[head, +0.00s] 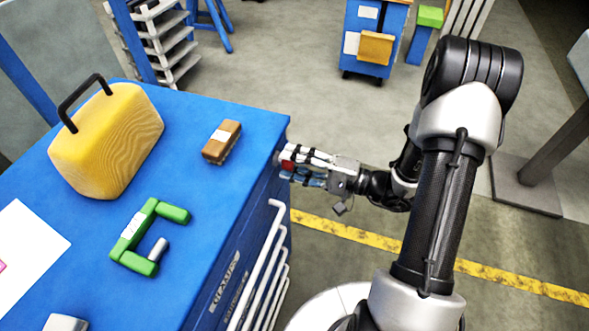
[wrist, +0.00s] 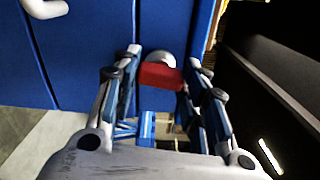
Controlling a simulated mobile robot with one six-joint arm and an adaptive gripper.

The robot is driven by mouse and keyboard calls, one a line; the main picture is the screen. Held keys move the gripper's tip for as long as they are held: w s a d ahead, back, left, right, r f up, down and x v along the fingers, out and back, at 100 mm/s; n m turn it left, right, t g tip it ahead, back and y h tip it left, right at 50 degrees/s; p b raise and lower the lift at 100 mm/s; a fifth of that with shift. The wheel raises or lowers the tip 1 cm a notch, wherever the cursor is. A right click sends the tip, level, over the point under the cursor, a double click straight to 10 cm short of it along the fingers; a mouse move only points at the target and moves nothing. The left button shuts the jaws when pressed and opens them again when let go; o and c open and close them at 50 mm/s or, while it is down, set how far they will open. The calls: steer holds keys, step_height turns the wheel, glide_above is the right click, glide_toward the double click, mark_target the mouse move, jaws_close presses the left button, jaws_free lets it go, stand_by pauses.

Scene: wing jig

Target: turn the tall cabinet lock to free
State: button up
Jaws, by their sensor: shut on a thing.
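The tall cabinet lock shows in the wrist view as a red handle (wrist: 160,76) in front of a round silver base (wrist: 160,58) on a blue panel. My gripper (wrist: 163,78) is shut on the red handle, with a finger on each side of it. The handle lies roughly crosswise in that view, slightly tilted. In the head view my gripper (head: 287,161) is at the side of the blue cabinet (head: 215,102), just below its top edge. A bit of the red handle (head: 286,163) shows between the fingers. Any lock markings are hidden or too small to read.
On the cabinet top are a yellow case (head: 107,140), a brown block (head: 222,142) and a green clamp-shaped piece (head: 133,237). White drawer handles (head: 262,265) stick out from the cabinet's side. Open floor with a yellow line (head: 345,231) lies to the right.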

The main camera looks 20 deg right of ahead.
steer(key=shift+f+n+b, duration=0.1)
steer(key=shift+n+b, duration=0.5)
steer(key=shift+b, duration=0.1)
steer(key=shift+n, duration=0.3)
steer(key=o, duration=1.1)
steer(key=shift+c, duration=0.2)
steer(key=v, duration=1.2)
